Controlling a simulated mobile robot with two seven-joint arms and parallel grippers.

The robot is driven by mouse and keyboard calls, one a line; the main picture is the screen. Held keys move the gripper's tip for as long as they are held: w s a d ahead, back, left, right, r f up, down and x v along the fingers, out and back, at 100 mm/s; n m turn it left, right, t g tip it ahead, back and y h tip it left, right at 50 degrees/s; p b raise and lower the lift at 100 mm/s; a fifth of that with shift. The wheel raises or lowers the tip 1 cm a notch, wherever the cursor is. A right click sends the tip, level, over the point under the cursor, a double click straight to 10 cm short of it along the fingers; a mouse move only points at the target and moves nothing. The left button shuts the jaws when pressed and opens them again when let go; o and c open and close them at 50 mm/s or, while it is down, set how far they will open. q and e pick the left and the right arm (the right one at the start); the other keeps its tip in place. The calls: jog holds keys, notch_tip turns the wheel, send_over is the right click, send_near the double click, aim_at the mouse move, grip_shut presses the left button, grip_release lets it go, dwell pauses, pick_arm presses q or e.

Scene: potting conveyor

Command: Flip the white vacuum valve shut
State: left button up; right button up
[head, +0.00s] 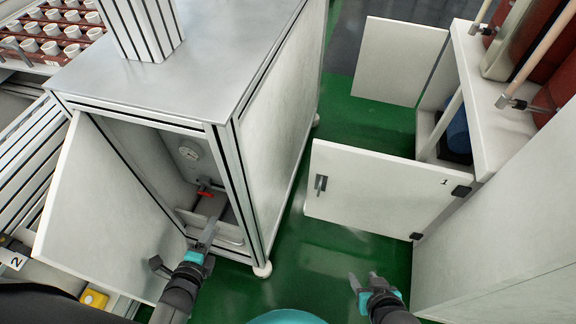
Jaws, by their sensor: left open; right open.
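A small valve handle (205,190) shows inside the open cabinet (225,150) below the steel top; it looks red, and I see no white valve handle. The arm hides part of the cabinet's lower edge. My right gripper (364,281) is open and empty above the green floor, right of the cabinet.
The cabinet's open door (110,205) stands to the left of my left arm. A second open door (375,190), marked 1, and another white door (400,60) stand at the right. A tray of white pots (50,48) is at the back left. Green floor (320,245) is clear between.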

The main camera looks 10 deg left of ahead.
pick_arm(q)
notch_tip(320, 180, up, 7)
jog(key=a+m+t+h+b, duration=0.25)
jog(key=m+t+b, duration=0.3)
jog(key=m, duration=1.05)
jog(key=shift+g, duration=0.45)
jog(key=shift+w+d+f+b, duration=0.1)
jog(key=shift+w+d+b, duration=0.35)
jog(key=shift+w, duration=2.05)
jog(key=shift+w+r+b, duration=0.1)
jog(key=shift+w+b, duration=0.65)
jog(key=shift+w, duration=1.75)
jog(key=shift+w+d+f+b, duration=0.1)
jog(key=shift+w+d+b, duration=0.35)
jog(key=shift+w, duration=2.05)
pick_arm(e)
jog(key=w+a+r+t+y, duration=0.1)
jog(key=a+r+t, duration=0.3)
jog(key=r, duration=0.4)
jog(key=w+a+r+t+y, duration=0.1)
jog(key=a+r+t+y, duration=0.2)
jog(key=r, duration=0.5)
jog(key=shift+w+a+r+m+t, duration=0.15)
jog(key=shift+a+m+t, duration=0.25)
jog(key=shift+a+t, duration=0.55)
pick_arm(q)
jog(key=shift+a, duration=0.2)
pick_arm(e)
jog(key=shift+d, duration=0.15)
